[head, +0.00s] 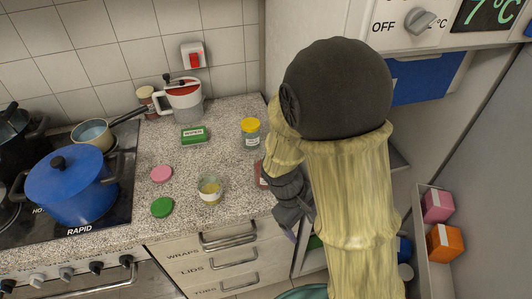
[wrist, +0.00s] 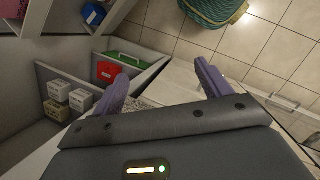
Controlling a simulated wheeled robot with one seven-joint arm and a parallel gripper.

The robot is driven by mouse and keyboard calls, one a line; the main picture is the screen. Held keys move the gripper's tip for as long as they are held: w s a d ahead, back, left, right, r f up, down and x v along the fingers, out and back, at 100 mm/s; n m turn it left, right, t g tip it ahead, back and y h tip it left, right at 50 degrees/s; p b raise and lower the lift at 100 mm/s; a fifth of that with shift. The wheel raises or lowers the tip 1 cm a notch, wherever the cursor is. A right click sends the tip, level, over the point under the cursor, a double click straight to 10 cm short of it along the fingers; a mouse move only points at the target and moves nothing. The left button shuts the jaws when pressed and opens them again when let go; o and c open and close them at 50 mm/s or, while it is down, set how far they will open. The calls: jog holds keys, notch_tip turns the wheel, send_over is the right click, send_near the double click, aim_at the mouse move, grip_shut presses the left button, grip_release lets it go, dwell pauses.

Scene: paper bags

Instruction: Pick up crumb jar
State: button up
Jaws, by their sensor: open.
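Two jars stand on the speckled counter in the head view. One is a clear jar with a yellow lid (head: 250,132) near the back; the other is a small lidless jar with yellowish contents (head: 210,190) nearer the front edge. I cannot read which is the crumb jar. My gripper (head: 292,234) is beyond the counter's front edge, right of both jars and apart from them, partly hidden by my arm. In the wrist view my gripper (wrist: 166,84) has its purple fingers wide apart with nothing between them; neither jar shows there.
A pink lid (head: 161,174), a green lid (head: 162,207) and a green box (head: 194,135) lie on the counter. A blue pot (head: 70,185) is on the stove at left. In the wrist view, a teal basket (wrist: 212,12) stands on the tiled floor and a drawer holds a red box (wrist: 108,71).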

jog(key=w+a+r+n+t+h+p, duration=0.1)
jog(key=w+a+n+h+p, duration=0.1)
jog(key=a+n+h+p, duration=0.3)
jog(key=n+t+h+p, duration=0.2)
jog(key=n+t+p, duration=0.3)
jog(key=n+t, duration=0.85)
send_near(259, 162)
jog(key=v, duration=0.2)
jog(key=shift+s+a+n, duration=0.15)
jog(key=shift+a+n, duration=0.1)
jog(key=shift+a, duration=0.1)
jog(key=p+x, duration=0.4)
jog(key=x, duration=0.8)
jog(key=shift+d, duration=0.2)
